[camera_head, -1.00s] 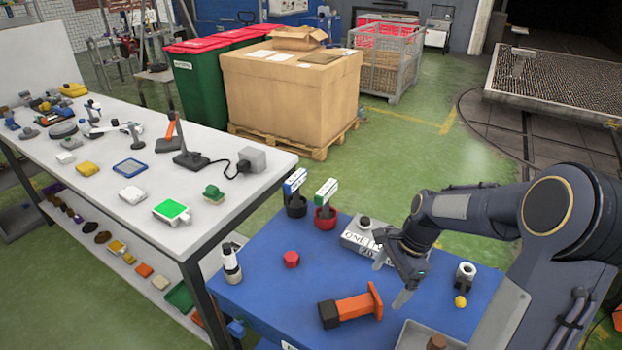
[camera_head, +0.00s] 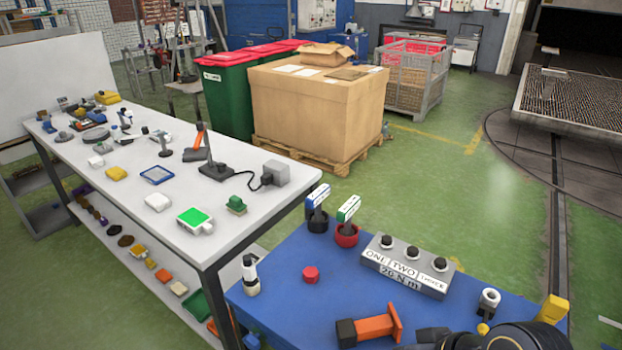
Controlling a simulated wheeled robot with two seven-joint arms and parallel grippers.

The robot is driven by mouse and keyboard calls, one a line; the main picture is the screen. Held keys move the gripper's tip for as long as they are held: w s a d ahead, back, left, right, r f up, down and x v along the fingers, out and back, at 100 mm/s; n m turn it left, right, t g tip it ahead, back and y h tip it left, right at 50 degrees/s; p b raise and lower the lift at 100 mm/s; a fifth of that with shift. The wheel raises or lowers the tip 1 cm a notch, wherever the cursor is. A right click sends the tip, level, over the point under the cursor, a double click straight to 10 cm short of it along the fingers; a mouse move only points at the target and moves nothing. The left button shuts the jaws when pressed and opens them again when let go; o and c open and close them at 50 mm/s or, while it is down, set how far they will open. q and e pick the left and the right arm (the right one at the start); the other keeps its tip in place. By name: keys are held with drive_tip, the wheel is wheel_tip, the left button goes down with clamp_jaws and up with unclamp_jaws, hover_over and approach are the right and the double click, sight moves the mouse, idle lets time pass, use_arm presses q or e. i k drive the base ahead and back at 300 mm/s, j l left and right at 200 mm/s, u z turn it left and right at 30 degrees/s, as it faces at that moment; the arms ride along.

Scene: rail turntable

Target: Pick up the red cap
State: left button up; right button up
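The red cap (camera_head: 311,273) is a small, faceted red piece lying on the blue table (camera_head: 285,262), left of its middle. Nothing touches it. My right gripper (camera_head: 433,336) shows only in part as dark pieces at the bottom edge, to the right of and nearer than the cap. Its fingers are mostly cut off, so its opening is unclear. My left gripper is out of view.
A white-and-black bottle (camera_head: 251,276) stands left of the cap. A grey three-knob box (camera_head: 407,266) and an orange-black tool (camera_head: 370,328) lie to the right. The table around the cap is clear.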

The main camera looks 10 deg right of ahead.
sight(310, 274)
drive_tip(key=k+j, duration=0.2)
drive_tip(key=k, duration=0.15)
drive_tip(key=k+j, duration=0.15)
drive_tip(key=k, duration=0.25)
drive_tip(key=z, duration=1.65)
drive_tip(key=k+l, duration=0.05)
